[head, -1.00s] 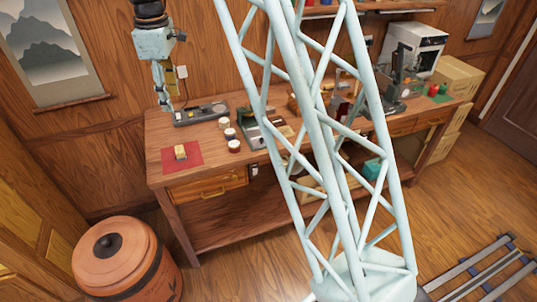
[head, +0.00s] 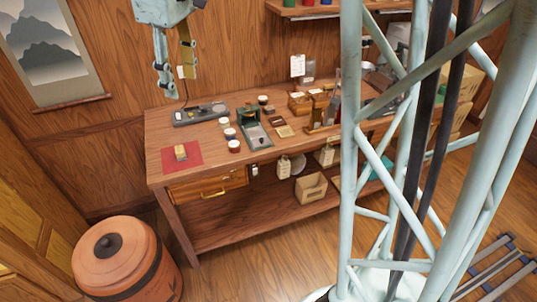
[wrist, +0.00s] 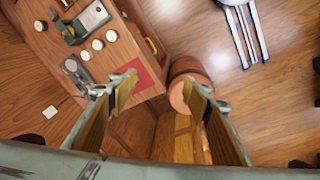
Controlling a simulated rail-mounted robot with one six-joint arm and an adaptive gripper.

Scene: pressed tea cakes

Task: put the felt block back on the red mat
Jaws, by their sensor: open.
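The red mat (head: 188,162) lies flat at the left front of the wooden bench. A small tan block with a pale side, seemingly the felt block (head: 181,153), sits on it near its middle. My gripper (head: 178,84) hangs above and behind the bench's left end, its two fingers spread and nothing between them. In the wrist view my gripper (wrist: 160,84) is open and empty. The red mat (wrist: 145,66) shows there beyond the left finger. I cannot make out the block in that view; the finger may hide it.
Several small white-topped jars (head: 233,146) stand right of the mat. A dark grey device (head: 200,114) lies along the bench's back left, and a green scale (head: 253,130) stands further right. A round terracotta container (head: 127,262) stands on the floor.

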